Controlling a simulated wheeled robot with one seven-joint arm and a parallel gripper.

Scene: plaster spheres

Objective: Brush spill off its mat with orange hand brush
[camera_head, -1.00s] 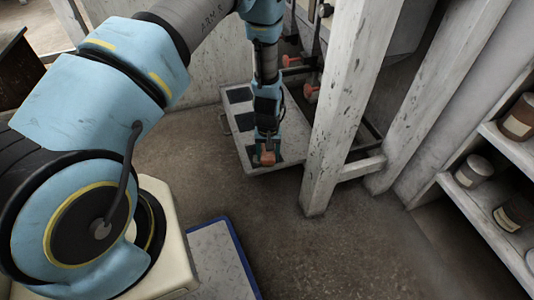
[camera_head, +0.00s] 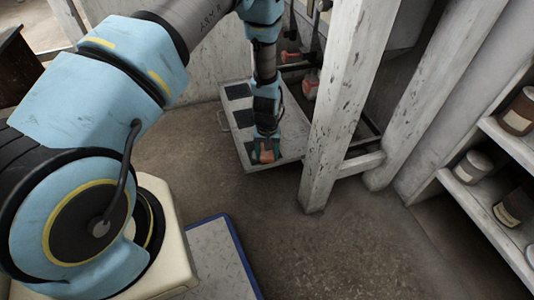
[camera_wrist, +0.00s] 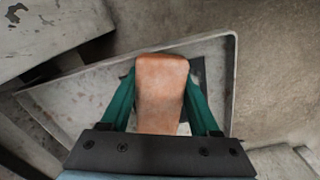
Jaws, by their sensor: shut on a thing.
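My gripper (camera_head: 266,157) is shut on the orange hand brush (camera_head: 266,154). In the wrist view the brush (camera_wrist: 160,85) sits between the green fingers (camera_wrist: 160,105), and its broad orange top faces the camera. The brush is over the near end of a pale grey tray (camera_head: 290,140), at a dark mat (camera_head: 292,147). Part of this mat shows beside the brush in the wrist view (camera_wrist: 196,72). The brush and gripper hide much of it. No spill can be made out, and I cannot tell whether the bristles touch the mat.
Two more dark mats, a far one (camera_head: 238,91) and a middle one (camera_head: 244,117), lie on the tray. A whitish wooden post (camera_head: 345,100) stands close to its right. Shelves with jars (camera_head: 472,166) are at the far right. The floor (camera_head: 250,190) in front is clear.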

